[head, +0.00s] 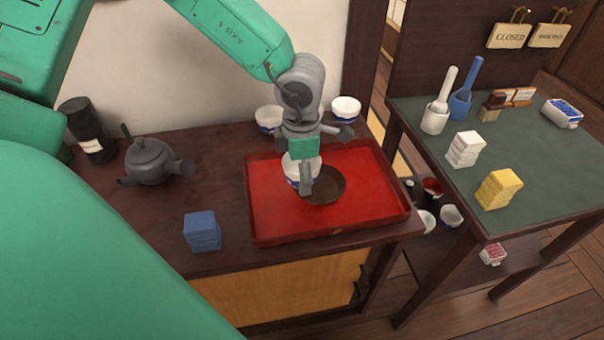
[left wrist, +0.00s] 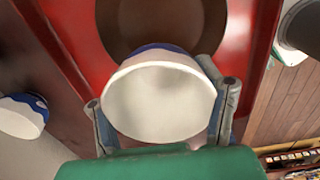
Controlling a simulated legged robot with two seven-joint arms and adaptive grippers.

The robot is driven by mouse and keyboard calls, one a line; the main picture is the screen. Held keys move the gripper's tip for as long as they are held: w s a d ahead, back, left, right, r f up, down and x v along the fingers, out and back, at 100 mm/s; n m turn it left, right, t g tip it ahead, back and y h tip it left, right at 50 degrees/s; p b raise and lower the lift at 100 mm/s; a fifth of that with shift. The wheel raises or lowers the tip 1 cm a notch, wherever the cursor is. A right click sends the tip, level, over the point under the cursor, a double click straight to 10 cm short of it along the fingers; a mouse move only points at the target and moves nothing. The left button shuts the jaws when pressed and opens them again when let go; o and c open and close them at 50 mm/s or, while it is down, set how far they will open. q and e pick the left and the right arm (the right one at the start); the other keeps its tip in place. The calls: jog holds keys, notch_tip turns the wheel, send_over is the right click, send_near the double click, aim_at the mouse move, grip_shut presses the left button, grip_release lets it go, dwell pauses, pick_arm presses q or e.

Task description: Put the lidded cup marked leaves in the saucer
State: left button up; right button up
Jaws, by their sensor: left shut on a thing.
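My left gripper (head: 305,166) is shut on a white cup with a blue lower part (head: 293,172). In the left wrist view the cup's round white top (left wrist: 158,100) sits between the two fingers. Its marking is hidden or too small to read. The brown round saucer (head: 328,191) lies in the red tray; it also shows in the left wrist view (left wrist: 125,25). The cup overlaps the saucer's left and far part in the head view. I cannot tell whether the cup touches it. My right gripper is not in view.
Two similar white and blue cups (head: 268,118) (head: 346,107) stand behind the red tray (head: 265,222). A dark teapot (head: 150,160), a black bottle (head: 90,135) and a blue block stack (head: 202,231) are to the left. A green-topped table (head: 540,150) with several items stands right.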

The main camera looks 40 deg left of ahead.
pick_arm(q)
jog(key=shift+d+r, duration=0.15)
jog(key=shift+d, duration=0.65)
jog(key=shift+f, duration=0.35)
jog(key=shift+a+f, duration=0.1)
jog(key=o, duration=1.2)
jog(key=shift+a, duration=0.25)
jog(key=shift+c, duration=0.2)
jog(key=shift+o, duration=0.8)
jog(key=shift+a+f, duration=0.15)
jog(key=shift+a, duration=0.15)
jog(key=shift+d+r, duration=0.35)
jog(key=shift+d, duration=0.05)
notch_tip(320, 180, up, 13)
jog(key=p, duration=0.3)
jog(key=shift+d+p, duration=0.15)
jog(key=shift+p, duration=0.15)
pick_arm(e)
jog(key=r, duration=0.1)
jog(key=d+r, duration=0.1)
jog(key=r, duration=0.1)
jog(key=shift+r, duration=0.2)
pick_arm(q)
jog(key=shift+a+f, duration=0.2)
jog(key=shift+a, duration=0.05)
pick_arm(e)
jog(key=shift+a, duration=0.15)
